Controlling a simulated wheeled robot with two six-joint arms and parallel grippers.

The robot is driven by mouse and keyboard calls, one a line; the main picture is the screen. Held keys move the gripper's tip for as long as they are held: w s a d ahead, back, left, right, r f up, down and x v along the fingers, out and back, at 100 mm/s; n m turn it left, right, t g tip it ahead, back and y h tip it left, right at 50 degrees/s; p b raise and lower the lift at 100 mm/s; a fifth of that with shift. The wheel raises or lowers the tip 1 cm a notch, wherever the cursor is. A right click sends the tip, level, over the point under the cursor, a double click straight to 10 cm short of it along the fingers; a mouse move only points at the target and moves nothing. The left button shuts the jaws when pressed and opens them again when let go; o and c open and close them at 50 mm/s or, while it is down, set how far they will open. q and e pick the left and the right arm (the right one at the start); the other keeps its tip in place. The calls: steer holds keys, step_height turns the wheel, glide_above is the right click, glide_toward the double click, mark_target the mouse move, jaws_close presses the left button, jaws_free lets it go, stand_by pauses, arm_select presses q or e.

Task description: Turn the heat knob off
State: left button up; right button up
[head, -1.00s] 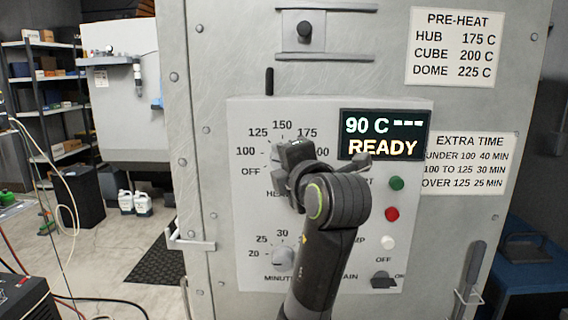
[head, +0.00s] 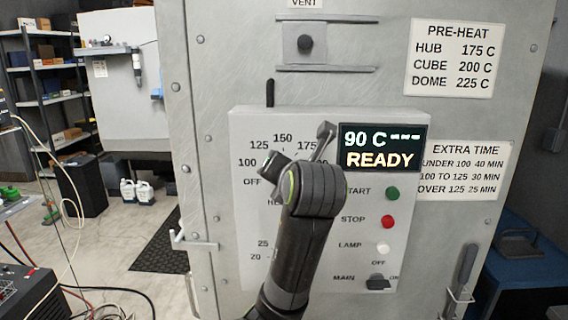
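The control panel (head: 252,225) is on the front of a grey oven. Its heat dial shows the printed marks OFF, 100, 125, 150 and 175. The heat knob in the dial's middle is hidden behind my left gripper (head: 297,150), so its setting cannot be seen. The gripper's two fingers stand apart, one over the dial's left middle and one up near the 175 mark. I cannot tell whether they touch the knob. The display (head: 381,148) reads 90 C and READY. My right gripper is not in view.
Green start (head: 392,193), red stop (head: 388,222) and white lamp (head: 383,248) buttons run down the panel's right side, above the main switch (head: 378,281). My arm hides the minutes knob. A door handle (head: 465,272) is at lower right, a bracket (head: 192,242) at left.

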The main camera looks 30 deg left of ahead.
arm_select(q)
steer(key=shift+n, duration=0.3)
steer(key=o, duration=1)
steer(key=shift+c, duration=0.2)
steer(key=b+v, duration=0.4)
steer(key=v, duration=1.3)
